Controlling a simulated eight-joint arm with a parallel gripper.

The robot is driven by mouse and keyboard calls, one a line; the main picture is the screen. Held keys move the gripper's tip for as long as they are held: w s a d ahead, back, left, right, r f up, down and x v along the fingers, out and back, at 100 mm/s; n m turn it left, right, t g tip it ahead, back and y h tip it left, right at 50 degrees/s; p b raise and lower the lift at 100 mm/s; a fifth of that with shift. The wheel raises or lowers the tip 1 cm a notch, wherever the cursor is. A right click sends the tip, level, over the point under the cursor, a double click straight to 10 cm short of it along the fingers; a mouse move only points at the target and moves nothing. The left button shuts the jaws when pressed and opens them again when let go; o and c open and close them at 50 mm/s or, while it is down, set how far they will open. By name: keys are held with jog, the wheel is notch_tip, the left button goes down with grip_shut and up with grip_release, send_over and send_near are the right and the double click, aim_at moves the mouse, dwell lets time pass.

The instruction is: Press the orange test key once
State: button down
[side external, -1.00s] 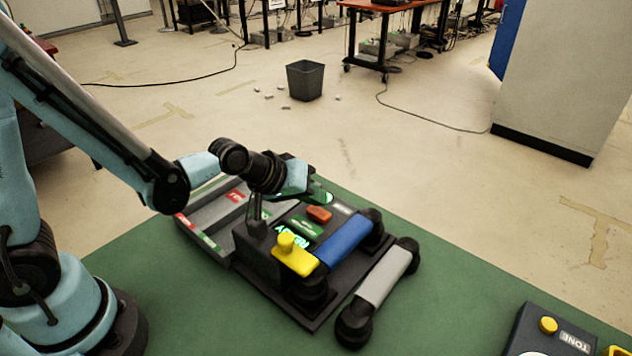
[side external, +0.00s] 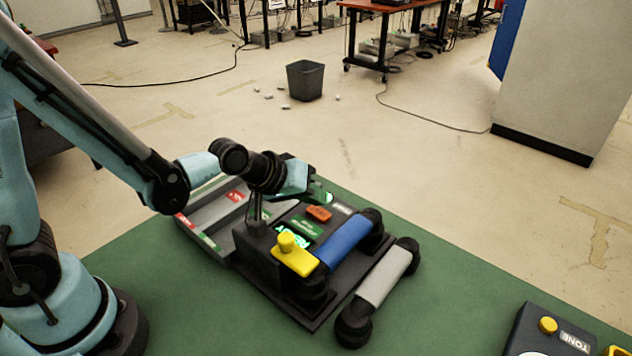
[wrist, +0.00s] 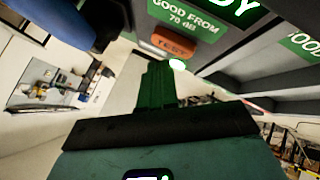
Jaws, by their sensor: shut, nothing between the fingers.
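The orange key marked TEST (wrist: 174,48) is on the dark phone unit (wrist: 215,35), below a green label in the wrist view. It also shows in the side view (side external: 319,213), beside the blue handset. My gripper (wrist: 160,68) is shut and empty, with its dark green fingertips close to the key's edge. In the side view my gripper (side external: 312,188) hangs over the far end of the unit, just behind the key. I cannot tell whether the fingertips touch it. A small bright white spot (wrist: 177,65) shows near the fingertips and key.
The blue handset (side external: 346,242) lies on the unit, near a yellow key (side external: 295,258). A grey handset (side external: 384,278) lies alongside. A grey compartment tray (side external: 215,207) adjoins the unit. Another phone unit (side external: 535,340) is at the front right. Green mat between is clear.

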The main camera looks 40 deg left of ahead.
aim_at(314, 213)
jog(key=shift+f, duration=0.15)
jog(key=shift+f, duration=0.3)
jog(key=shift+d+f, duration=0.1)
jog(key=shift+f, duration=0.5)
dwell(1.4)
jog(key=shift+r, duration=0.15)
jog(key=shift+d+r, duration=0.1)
jog(key=shift+r, duration=0.2)
jog(key=shift+r, duration=2.5)
